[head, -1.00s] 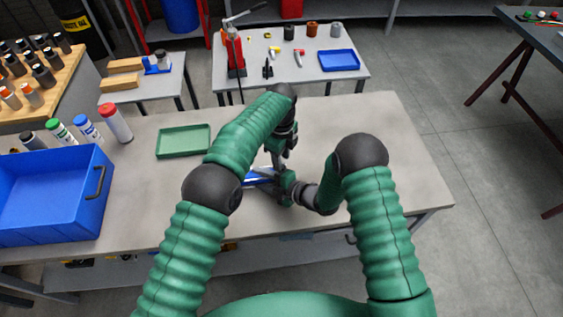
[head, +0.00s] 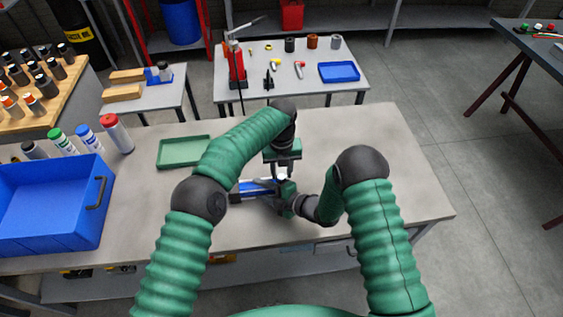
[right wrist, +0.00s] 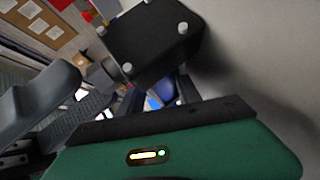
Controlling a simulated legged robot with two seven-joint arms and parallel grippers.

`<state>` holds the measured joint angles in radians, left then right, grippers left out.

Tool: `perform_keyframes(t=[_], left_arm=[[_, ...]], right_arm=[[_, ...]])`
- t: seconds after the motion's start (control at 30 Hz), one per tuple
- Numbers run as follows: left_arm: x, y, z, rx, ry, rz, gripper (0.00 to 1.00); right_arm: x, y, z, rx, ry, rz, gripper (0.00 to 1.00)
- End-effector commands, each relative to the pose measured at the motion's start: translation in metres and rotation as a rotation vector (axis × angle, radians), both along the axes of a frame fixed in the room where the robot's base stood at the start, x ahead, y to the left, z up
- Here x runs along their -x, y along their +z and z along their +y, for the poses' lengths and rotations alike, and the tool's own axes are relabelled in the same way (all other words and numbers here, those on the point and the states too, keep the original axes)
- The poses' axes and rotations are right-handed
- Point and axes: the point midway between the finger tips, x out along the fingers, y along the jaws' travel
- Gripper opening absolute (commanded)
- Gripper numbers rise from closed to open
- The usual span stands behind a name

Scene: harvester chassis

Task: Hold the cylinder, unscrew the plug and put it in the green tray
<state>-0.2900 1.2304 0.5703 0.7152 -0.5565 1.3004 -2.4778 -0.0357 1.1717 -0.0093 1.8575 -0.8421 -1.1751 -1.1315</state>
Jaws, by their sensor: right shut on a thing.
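The blue cylinder (head: 257,188) lies roughly level above or on the middle workbench, partly hidden by my grippers. It has a dark end at its left. My right gripper (head: 284,193) is shut on the cylinder near its right part; a bit of blue also shows between the fingers in the right wrist view (right wrist: 154,103). My left gripper (head: 277,174) points down close above the cylinder, next to the right gripper; its finger gap is too small to read. I cannot make out the plug. The green tray (head: 182,152) looks empty, to the left behind the cylinder.
A blue bin (head: 50,205) stands at the bench's left, with several capped bottles (head: 117,133) behind it. The bench (head: 380,150) is clear on the right. A rear table (head: 300,88) holds tools and a blue tray (head: 339,71).

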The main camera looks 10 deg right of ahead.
Motion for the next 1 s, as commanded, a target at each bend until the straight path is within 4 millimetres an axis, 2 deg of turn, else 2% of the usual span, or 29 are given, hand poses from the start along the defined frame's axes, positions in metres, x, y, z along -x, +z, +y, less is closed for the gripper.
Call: perform_keyframes(t=[0.13,0.4,0.43,0.6,0.7,0.9,1.0], left_arm=[[0.0,-0.017,0.0,0.0,0.002,0.0,0.34],[0.0,-0.021,0.0,0.001,0.002,-0.001,0.34],[0.0,-0.021,0.0,0.001,0.002,-0.001,0.32],[0.0,-0.021,0.0,0.001,0.002,-0.001,0.1],[0.0,-0.021,0.0,0.001,0.002,-0.001,0.0],[0.0,-0.02,0.0,0.002,0.004,-0.001,0.0],[0.0,-0.02,-0.001,0.001,0.079,-0.002,0.0]], right_arm=[[0.001,-0.002,-0.001,0.004,0.0,0.004,0.0],[0.001,-0.002,-0.001,0.004,0.0,0.004,0.0],[0.001,-0.002,-0.001,0.005,0.0,0.003,0.0],[0.001,-0.002,-0.001,0.004,0.0,0.004,0.0],[0.001,-0.002,-0.001,0.004,0.0,0.004,0.0],[0.001,-0.002,-0.001,0.004,0.0,0.004,0.0],[0.001,-0.002,-0.001,0.004,0.0,0.004,0.0]])
